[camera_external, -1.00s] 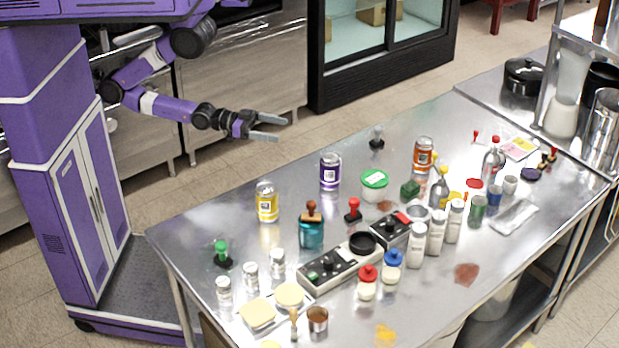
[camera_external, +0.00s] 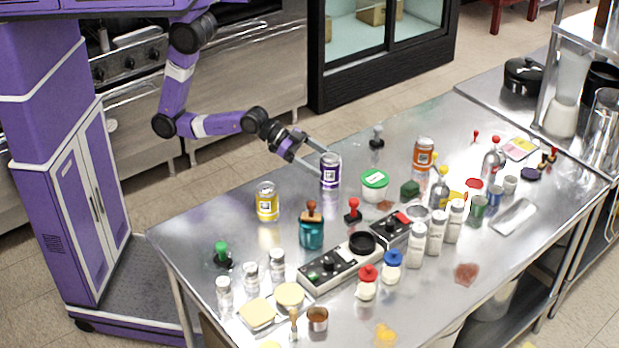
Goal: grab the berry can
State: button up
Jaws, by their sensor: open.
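The likely berry can is the purple can (camera_external: 330,172), upright near the table's far edge; its label is too small to read. My gripper (camera_external: 318,161) is open at this can, pointing right and down. One finger reaches behind the can's top and the other ends at its left side. I cannot tell whether either finger touches it. A yellow can (camera_external: 267,202) stands to the left and nearer, and an orange can (camera_external: 423,154) stands to the right.
A tub with a green lid (camera_external: 374,186) stands just right of the purple can. A black-knobbed stamp (camera_external: 376,138) is behind it. A red-handled stamp (camera_external: 353,211) and teal jar (camera_external: 311,232) are in front. Bare steel tabletop (camera_external: 300,185) lies left of the can.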

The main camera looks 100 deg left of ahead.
aim_at(338, 171)
jog(key=x, duration=0.2)
jog(key=p+x, duration=0.1)
jog(key=x, duration=0.3)
jog(key=shift+w+a+f, duration=0.2)
jog(key=shift+w+a, duration=0.1)
jog(key=shift+w, duration=0.1)
jog(key=shift+c, duration=0.3)
grip_shut()
